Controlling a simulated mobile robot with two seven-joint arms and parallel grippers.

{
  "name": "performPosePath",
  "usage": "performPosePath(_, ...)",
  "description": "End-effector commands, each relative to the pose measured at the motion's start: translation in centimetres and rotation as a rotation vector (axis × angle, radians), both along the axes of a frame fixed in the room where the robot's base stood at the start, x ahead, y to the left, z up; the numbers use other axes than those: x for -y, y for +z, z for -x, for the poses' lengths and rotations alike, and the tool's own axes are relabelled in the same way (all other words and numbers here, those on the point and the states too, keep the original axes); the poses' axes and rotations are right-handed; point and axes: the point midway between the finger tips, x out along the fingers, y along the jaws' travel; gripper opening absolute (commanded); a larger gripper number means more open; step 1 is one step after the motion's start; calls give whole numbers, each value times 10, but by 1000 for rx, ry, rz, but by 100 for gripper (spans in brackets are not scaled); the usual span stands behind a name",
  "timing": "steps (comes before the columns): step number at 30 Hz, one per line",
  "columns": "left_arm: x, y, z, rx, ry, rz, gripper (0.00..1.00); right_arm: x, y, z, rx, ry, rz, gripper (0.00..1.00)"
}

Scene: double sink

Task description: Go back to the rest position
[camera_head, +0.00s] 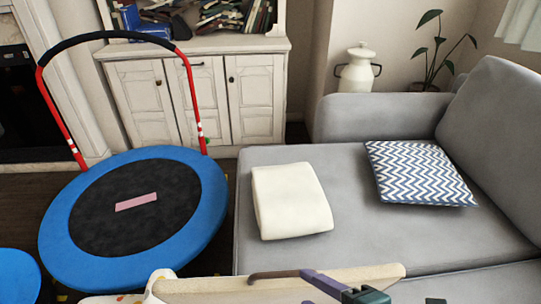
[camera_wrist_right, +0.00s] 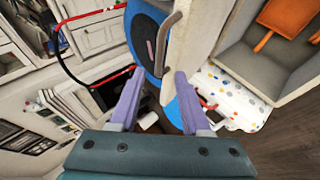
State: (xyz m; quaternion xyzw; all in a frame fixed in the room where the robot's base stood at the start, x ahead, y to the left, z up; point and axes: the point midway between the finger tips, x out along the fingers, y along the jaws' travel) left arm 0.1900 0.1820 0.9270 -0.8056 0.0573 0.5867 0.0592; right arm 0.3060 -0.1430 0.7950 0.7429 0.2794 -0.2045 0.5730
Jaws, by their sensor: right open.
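My right gripper (camera_head: 328,284), with purple fingers and a dark green body, is at the bottom of the head view, close to a cream panel (camera_head: 372,274) with a brown bar handle (camera_head: 272,275). In the right wrist view my right gripper (camera_wrist_right: 160,76) has its two fingers spread apart with nothing between the tips. The brown handle (camera_wrist_right: 166,42) on the cream panel (camera_wrist_right: 196,32) is just beyond the fingertips; I cannot tell whether a finger touches it. My left gripper is not in view.
A blue trampoline (camera_head: 205,210) with a red handlebar stands left. A grey sofa (camera_head: 340,240) carries a white cushion (camera_head: 290,200) and a zigzag pillow (camera_head: 420,173). A white cabinet (camera_head: 250,100) stands behind. In the wrist view, an open grey compartment (camera_wrist_right: 250,62) holds an orange object (camera_wrist_right: 276,22).

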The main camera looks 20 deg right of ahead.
Motion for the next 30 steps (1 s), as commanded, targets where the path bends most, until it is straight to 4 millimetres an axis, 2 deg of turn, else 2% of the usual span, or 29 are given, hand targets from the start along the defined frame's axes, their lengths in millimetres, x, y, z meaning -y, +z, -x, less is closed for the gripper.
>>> performPosePath(17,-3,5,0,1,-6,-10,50,3,9,3,0,-19,-5,47)
performPosePath(20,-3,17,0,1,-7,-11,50,10,33,-1,-14,-131,-45,47)
performPosePath(23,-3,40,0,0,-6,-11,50,27,77,-1,-65,-358,-135,47)
performPosePath(24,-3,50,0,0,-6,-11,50,35,96,3,-101,-463,-185,47)
performPosePath(27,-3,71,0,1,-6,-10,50,48,138,24,-216,-703,-308,47)
performPosePath(30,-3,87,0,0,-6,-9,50,51,172,48,-333,-866,-408,47)
